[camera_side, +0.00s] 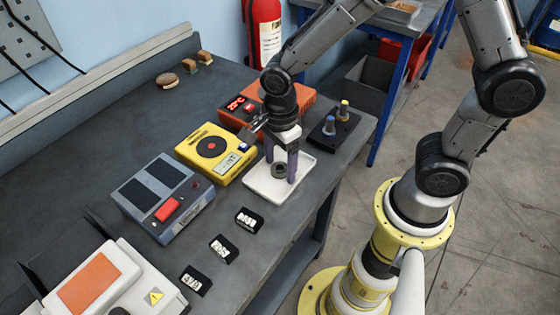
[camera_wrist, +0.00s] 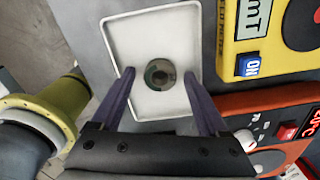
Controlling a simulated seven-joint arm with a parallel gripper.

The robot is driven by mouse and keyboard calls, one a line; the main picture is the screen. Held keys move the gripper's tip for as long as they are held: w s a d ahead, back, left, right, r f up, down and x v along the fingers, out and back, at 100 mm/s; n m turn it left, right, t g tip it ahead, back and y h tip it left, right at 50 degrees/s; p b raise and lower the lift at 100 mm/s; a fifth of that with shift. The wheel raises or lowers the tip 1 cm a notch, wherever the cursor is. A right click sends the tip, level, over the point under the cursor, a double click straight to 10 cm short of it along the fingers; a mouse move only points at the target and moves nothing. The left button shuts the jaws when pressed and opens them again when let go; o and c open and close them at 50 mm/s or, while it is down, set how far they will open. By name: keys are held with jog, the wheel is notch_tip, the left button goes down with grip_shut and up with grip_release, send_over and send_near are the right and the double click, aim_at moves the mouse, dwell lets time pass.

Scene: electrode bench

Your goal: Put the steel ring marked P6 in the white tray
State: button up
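The white tray (camera_side: 258,190) lies on the grey bench, and a dark steel ring (camera_side: 279,171) lies flat inside it. In the wrist view the ring (camera_wrist: 160,75) sits near the middle of the tray (camera_wrist: 122,22); I cannot read a mark on it. My gripper (camera_side: 281,167) points down over the tray, with its two purple fingers around the ring's position. In the wrist view my gripper (camera_wrist: 160,76) is open, one finger on each side of the ring, with gaps between. I cannot tell whether the fingertips touch the tray.
Three black label holders (camera_side: 249,220) (camera_side: 223,249) (camera_side: 195,281) stand in a row in front; their labels are unclear. A yellow meter (camera_side: 205,145), a grey-blue device (camera_side: 150,190) and an orange device (camera_side: 290,98) stand behind and left. A black peg stand (camera_side: 346,128) is at right.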

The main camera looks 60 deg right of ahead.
notch_tip(320, 180, up, 12)
jog(key=s+d+r+n+t, duration=0.2)
jog(key=s+d+n, duration=0.2)
jog(key=n, duration=0.6)
jog(key=s+d+r+n+t, duration=0.3)
jog(key=s+n, duration=0.5)
jog(key=n, duration=0.3)
jog(key=shift+s+d+r+t, duration=0.25)
jog(key=shift+d+t, duration=0.05)
jog(key=shift+d, duration=0.5)
